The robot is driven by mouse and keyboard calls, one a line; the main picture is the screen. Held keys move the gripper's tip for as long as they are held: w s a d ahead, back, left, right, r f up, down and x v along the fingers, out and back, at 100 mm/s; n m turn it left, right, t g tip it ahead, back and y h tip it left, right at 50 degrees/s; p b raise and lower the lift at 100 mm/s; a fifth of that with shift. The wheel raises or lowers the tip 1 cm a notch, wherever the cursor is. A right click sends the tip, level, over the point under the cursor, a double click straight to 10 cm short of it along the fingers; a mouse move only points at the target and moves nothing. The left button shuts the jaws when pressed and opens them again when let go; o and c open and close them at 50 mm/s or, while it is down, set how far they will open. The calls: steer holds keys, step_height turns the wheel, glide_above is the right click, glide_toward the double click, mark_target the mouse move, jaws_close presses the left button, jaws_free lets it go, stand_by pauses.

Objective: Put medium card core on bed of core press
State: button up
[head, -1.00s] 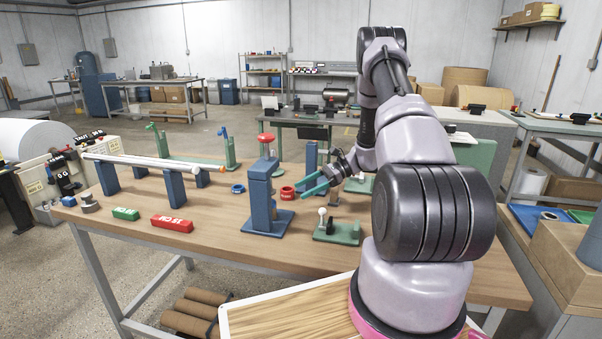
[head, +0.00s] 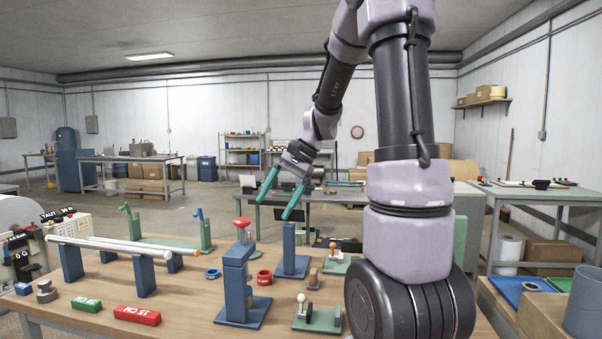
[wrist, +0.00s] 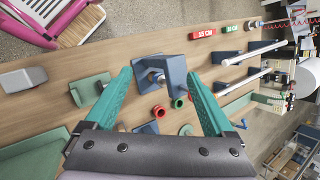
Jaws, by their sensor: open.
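A blue frame with a red knob on top, which looks like the core press (head: 236,272), stands on the wooden table on a flat blue base. It also shows in the wrist view (wrist: 172,70). I cannot tell which thing is the medium card core. A red ring (head: 264,277) and a blue ring (head: 213,273) lie on the table near the press. My gripper (head: 276,208) has teal fingers spread wide with nothing between them. It hangs above and behind the press, clear of the table.
A blue post (head: 290,250) on a base stands right of the press. Green fixtures (head: 317,318) lie at the table's right. White rods (head: 105,243) rest on blue supports at left.

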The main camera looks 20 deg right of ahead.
steer(key=s+r+n+t+h, duration=0.2)
steer(key=s+r+t, duration=0.1)
steer(key=s, duration=0.5)
steer(key=s+r+n+t+h, duration=0.2)
steer(key=s+r+n+t, duration=0.1)
steer(key=s+r, duration=0.3)
steer(key=shift+s+r, duration=0.25)
steer(key=shift+s, duration=0.7)
